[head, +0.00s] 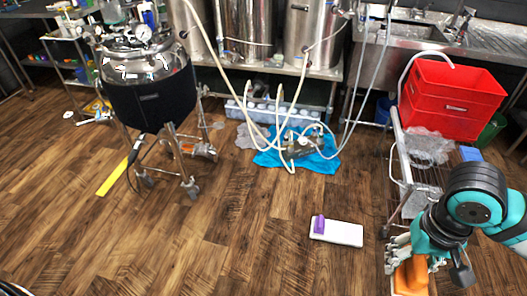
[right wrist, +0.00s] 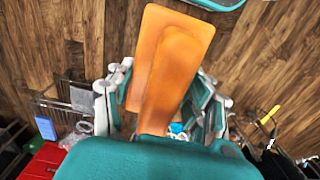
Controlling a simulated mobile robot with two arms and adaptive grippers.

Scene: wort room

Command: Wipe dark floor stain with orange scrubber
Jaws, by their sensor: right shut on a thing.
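My right gripper (head: 403,262) is at the lower right of the head view, above the wood floor. It is shut on the orange scrubber (head: 411,276), which is partly cut off by the lower edge of that view. In the right wrist view the orange scrubber (right wrist: 181,48) sticks out between the fingers of the gripper (right wrist: 160,100), with its broad flat end away from the palm. I cannot make out a distinct dark stain on the brown, dark-grained floor (head: 240,225). My left gripper is not in view.
A white board with a purple part (head: 340,233) lies on the floor left of the right gripper. A wire cart (head: 425,178) and a red crate (head: 450,97) stand at the right. A wheeled kettle (head: 150,95) stands at the left. Hoses and a blue cloth (head: 318,160) lie behind.

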